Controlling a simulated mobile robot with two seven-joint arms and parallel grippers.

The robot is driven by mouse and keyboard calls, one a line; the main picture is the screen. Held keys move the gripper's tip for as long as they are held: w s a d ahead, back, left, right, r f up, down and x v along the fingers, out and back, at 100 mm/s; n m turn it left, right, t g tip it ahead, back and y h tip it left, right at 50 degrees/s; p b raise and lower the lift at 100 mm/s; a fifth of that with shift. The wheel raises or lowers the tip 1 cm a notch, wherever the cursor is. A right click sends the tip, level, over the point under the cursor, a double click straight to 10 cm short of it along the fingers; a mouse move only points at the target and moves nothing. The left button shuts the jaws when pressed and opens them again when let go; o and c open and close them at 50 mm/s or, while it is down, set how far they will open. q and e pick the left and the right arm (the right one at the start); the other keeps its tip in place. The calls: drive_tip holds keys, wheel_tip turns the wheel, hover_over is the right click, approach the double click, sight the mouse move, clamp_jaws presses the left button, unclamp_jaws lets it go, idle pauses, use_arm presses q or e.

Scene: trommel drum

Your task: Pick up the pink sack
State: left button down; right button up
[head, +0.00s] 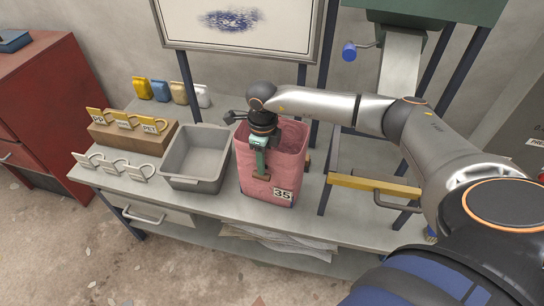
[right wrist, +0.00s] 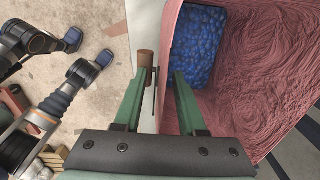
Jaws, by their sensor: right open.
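The pink sack (head: 270,180) stands upright and open-topped on the grey bench, with a "35" label on its front. In the right wrist view the sack (right wrist: 245,75) shows its crumpled inner wall, with blue granules (right wrist: 195,40) inside. My right gripper (head: 261,168) points down at the sack's front rim. In the right wrist view the right gripper (right wrist: 162,80) is open, with the sack's wall edge between its fingers. One finger is outside the sack and the other is on the inner side. Contact with the wall cannot be told. My left gripper is not in view.
A grey bin (head: 196,158) stands close left of the sack. A wooden block (head: 133,137) with labelled yellow scoops, white scoops and small coloured bags are further left. A yellow bar (head: 375,186) and dark frame posts stand right of the sack.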

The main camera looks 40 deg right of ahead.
drive_tip(key=shift+f, duration=0.1)
drive_tip(key=shift+c, duration=0.2)
drive_tip(key=c, duration=0.6)
idle(1.1)
